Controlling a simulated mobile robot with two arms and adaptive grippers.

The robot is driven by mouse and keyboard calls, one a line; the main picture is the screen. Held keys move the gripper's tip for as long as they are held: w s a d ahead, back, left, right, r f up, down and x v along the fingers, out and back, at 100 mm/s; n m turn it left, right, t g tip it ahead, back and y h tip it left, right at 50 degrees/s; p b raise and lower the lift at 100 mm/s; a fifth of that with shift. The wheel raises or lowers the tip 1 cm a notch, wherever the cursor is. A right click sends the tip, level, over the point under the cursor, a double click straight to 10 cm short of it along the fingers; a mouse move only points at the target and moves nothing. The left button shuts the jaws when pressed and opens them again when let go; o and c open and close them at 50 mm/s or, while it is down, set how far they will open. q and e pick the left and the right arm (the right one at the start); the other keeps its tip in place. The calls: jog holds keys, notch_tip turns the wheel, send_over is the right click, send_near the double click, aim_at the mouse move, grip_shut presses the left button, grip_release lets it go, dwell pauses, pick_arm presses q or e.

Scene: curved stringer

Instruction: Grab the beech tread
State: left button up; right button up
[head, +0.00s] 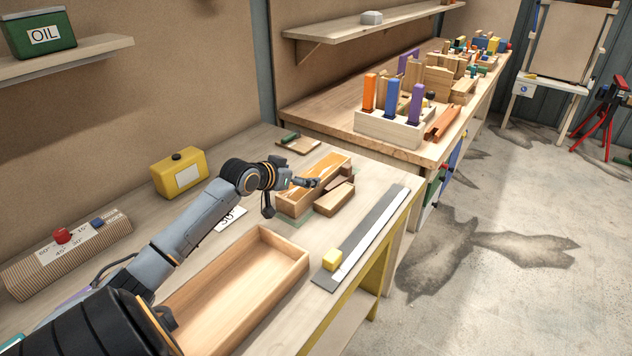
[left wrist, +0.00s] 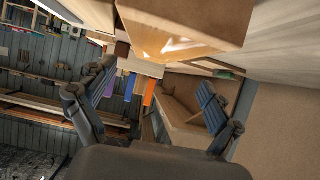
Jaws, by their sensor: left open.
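A long light wooden piece (head: 298,200) with a glossy orange-toned top lies on the bench. A small light-brown block (head: 335,201) sits against its right side, with darker brown wood behind the block. I cannot tell for sure which piece is the beech tread. My left gripper (head: 309,183) is over the long piece, open and empty. In the left wrist view its fingers (left wrist: 147,98) are spread wide. The long piece's glossy wood (left wrist: 185,25) shows at the top there, with a brown block (left wrist: 122,48) beside it; neither is between the fingers. My right gripper is out of view.
An open wooden tray (head: 240,290) lies in front. A yellow can (head: 180,174) stands behind my left arm. A slotted block (head: 390,128) holds coloured upright pieces on the far bench.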

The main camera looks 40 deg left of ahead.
aim_at(315, 175)
pick_arm(q)
jog(key=shift+w+d+f, duration=0.1)
jog(key=shift+w+f, duration=0.05)
jog(key=shift+w, duration=0.35)
jog(key=x, duration=0.3)
jog(key=shift+w+d+f+p, duration=0.15)
jog(key=shift+w+f+p, duration=0.05)
jog(key=shift+w+p, duration=0.15)
jog(key=shift+w+f, duration=0.2)
jog(key=shift+w, duration=0.1)
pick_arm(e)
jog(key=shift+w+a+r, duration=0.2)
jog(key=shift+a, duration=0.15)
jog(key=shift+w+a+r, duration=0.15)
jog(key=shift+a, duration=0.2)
pick_arm(q)
jog(key=shift+s, duration=0.1)
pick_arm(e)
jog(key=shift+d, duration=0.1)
